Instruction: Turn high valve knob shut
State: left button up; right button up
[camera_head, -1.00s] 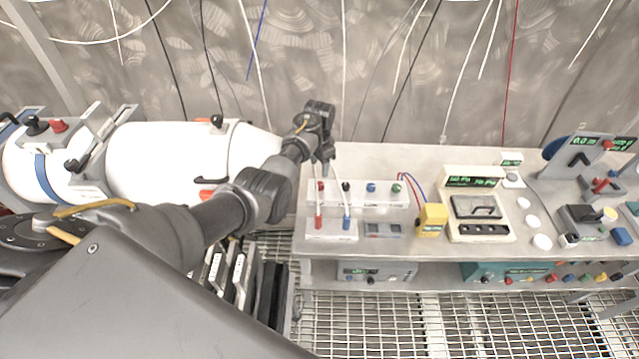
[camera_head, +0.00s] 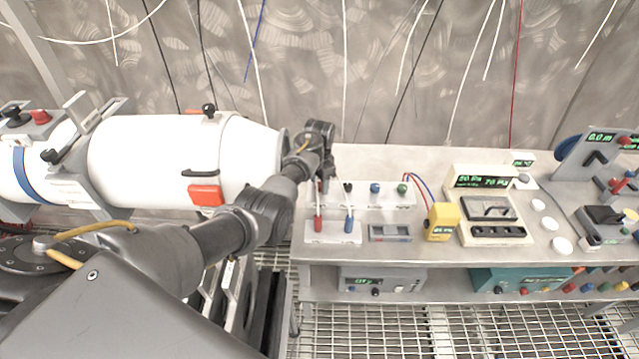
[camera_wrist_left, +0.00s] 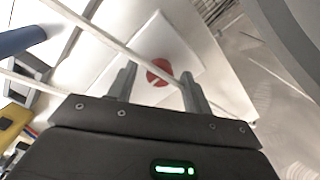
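My left gripper (camera_head: 322,178) hangs over the back left end of the steel bench, beside a white box with a row of coloured knobs. In the left wrist view my left gripper (camera_wrist_left: 160,90) has its two fingers spread apart with nothing between them. A round red disc or knob (camera_wrist_left: 159,72) with a pale mark lies on a white panel beyond the fingertips; I see no contact. I cannot tell for sure which part is the high valve knob. A black knob (camera_head: 208,108) stands on top of the white tank (camera_head: 140,158). My right gripper is not in view.
The bench (camera_head: 450,158) carries a yellow meter (camera_head: 442,222), a white display instrument (camera_head: 490,205) and a low white block (camera_head: 333,232) with red and blue plugs. Cables hang along the back wall, and a pale one crosses before my left gripper in the wrist view.

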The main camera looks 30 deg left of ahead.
pick_arm(q)
jog(key=c, duration=0.9)
jog(key=shift+o, duration=0.2)
jog(key=n+p, duration=0.1)
jog(key=n, duration=0.1)
jog(key=shift+r+n+p, duration=0.1)
jog(key=shift+n+p, duration=0.3)
jog(key=n+p, duration=0.1)
jog(key=n, duration=0.3)
jog(key=shift+d+n+p, duration=0.1)
jog(key=shift+n+p, duration=0.2)
jog(key=n, duration=0.2)
jog(key=shift+n, duration=0.4)
jog(key=n, duration=0.2)
jog(key=shift+n+p, duration=0.3)
jog(key=shift+p, duration=0.05)
jog(key=n, duration=0.5)
jog(key=shift+n, duration=0.3)
